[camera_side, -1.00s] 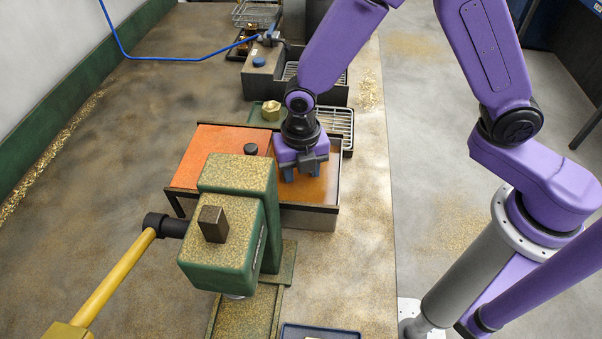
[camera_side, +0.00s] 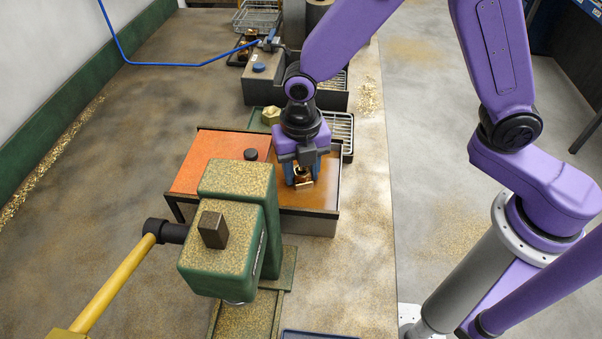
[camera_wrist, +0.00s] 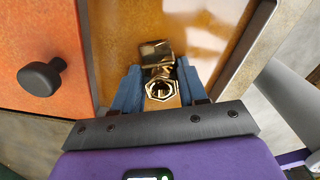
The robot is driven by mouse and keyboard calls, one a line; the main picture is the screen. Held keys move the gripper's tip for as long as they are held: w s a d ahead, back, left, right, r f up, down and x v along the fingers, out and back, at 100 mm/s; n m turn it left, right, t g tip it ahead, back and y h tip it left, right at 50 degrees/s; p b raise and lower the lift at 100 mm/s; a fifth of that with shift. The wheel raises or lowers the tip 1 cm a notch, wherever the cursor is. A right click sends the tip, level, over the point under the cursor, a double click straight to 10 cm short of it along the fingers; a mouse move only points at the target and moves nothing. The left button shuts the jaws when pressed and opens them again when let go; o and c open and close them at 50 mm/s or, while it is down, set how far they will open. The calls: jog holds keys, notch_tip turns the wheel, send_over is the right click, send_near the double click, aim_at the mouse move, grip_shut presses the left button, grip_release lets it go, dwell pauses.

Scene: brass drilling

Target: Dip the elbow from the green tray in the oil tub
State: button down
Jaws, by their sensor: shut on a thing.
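My gripper (camera_side: 303,178) is shut on a brass elbow (camera_side: 302,175), which shows between its blue fingers. In the wrist view the elbow (camera_wrist: 160,88) has a hex-shaped open end facing the camera, and my gripper (camera_wrist: 155,85) holds it from both sides. The elbow is above the oil tub (camera_side: 315,228), a dark-rimmed tub of amber oil. A reflection of the brass shows on the oil; I cannot tell whether the lower end touches the surface. The green tray (camera_side: 258,122) is behind the tub with a brass piece (camera_side: 270,116) on it.
An orange lid (camera_side: 215,158) with a black knob covers the tub's left part. A green press (camera_side: 225,240) with a yellow handle (camera_side: 110,280) stands in front. A wire rack (camera_side: 341,130) is behind the tub. A blue tray (camera_side: 318,335) sits at the front edge.

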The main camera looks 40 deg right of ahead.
jog(key=shift+r, duration=3.3)
jog(key=shift+r, duration=0.1)
jog(key=shift+r, duration=1.9)
